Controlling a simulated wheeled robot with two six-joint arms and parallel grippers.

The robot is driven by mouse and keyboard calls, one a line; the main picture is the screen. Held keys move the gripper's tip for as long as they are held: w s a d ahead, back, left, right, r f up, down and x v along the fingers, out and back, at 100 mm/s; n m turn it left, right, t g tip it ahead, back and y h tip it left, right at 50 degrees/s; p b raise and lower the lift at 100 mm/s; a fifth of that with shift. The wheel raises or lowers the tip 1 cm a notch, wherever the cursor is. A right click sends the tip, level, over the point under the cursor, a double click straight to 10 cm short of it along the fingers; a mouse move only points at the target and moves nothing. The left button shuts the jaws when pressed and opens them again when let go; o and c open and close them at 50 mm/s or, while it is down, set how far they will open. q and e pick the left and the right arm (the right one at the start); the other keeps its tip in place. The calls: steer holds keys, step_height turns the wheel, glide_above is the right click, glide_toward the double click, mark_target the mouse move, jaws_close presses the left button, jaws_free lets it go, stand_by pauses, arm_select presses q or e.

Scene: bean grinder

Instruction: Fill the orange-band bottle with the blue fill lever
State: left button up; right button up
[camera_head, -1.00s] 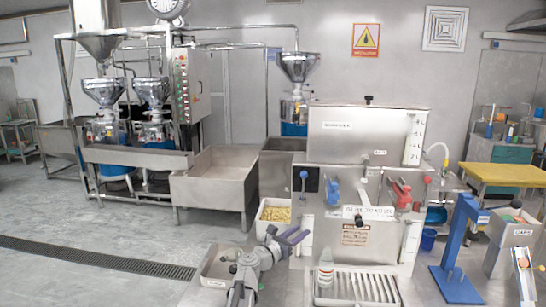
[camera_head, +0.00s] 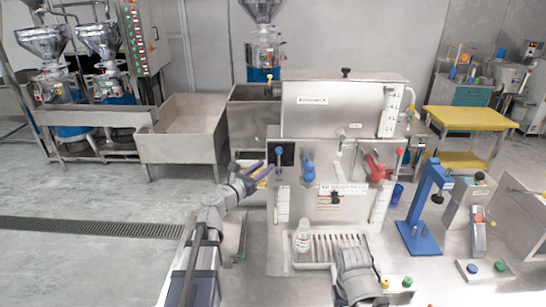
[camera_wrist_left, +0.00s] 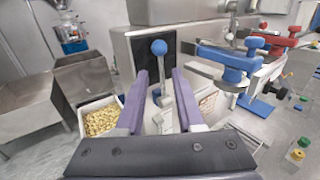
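The steel dispensing machine (camera_head: 325,205) carries a lever with a blue ball knob at its left front (camera_head: 278,150). The knob also shows in the left wrist view (camera_wrist_left: 159,47). My left gripper (camera_head: 264,172) is beside this lever. In the left wrist view its purple fingers are apart, with the lever's shaft seen between them and nothing gripped. A blue valve handle (camera_head: 308,168) sits to the right of the knob. A small whitish bottle (camera_head: 303,237) stands upright on the slatted drip tray (camera_head: 343,240). Its band is too small to read. My right gripper's fingers are not visible.
Part of my right arm is low in front of the drip tray. A red valve handle (camera_head: 376,168) is at the machine's right. A blue press stand (camera_head: 424,205) and small caps (camera_head: 407,282) are at right. A bin of pale pieces (camera_wrist_left: 102,121) is left of the machine.

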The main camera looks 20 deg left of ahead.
mark_target(279, 162)
arm_select(q)
steer(key=x, duration=0.7)
steer(key=shift+f, duration=0.1)
jaws_close()
steer(key=shift+w+a, duration=0.1)
steer(key=shift+w, duration=0.1)
stand_by(1.0)
